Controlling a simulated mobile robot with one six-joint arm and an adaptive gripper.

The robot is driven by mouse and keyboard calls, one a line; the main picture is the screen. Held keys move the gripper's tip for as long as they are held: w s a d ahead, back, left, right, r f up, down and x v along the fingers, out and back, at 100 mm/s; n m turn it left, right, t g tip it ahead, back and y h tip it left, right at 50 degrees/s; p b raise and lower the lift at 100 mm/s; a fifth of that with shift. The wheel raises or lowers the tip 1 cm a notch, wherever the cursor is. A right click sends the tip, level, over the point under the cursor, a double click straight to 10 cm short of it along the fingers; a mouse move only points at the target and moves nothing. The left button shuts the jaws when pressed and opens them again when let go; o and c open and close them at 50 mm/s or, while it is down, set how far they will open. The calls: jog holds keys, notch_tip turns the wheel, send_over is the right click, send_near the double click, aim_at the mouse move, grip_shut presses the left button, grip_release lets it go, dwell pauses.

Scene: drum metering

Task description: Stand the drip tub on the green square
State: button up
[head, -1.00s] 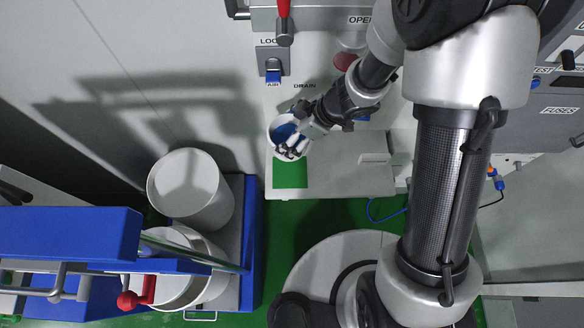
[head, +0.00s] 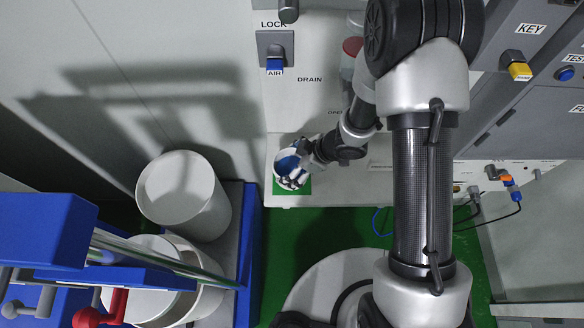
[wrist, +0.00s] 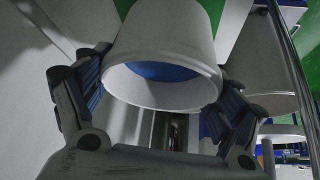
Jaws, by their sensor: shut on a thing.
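The drip tub (head: 279,164) is a white, round tub with a blue inside. My gripper (head: 296,172) is shut on its rim side in the head view. In the wrist view the tub (wrist: 165,30) fills the space between the two fingers of my gripper (wrist: 163,85), its rim towards the camera. I cannot tell whether the tub's base touches the square.
The pale ledge (head: 345,195) is clear to the right of the square. White drums (head: 184,195) and a blue frame (head: 45,225) stand at the left.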

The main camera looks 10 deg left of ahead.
jog(key=shift+f, duration=0.6)
jog(key=shift+f, duration=0.15)
jog(key=o, duration=1.1)
jog(key=shift+d+r, duration=0.1)
jog(key=shift+r, duration=0.3)
jog(key=p+v, duration=0.5)
jog(key=v, duration=0.6)
jog(key=shift+d+r, duration=0.15)
jog(key=shift+r, duration=0.1)
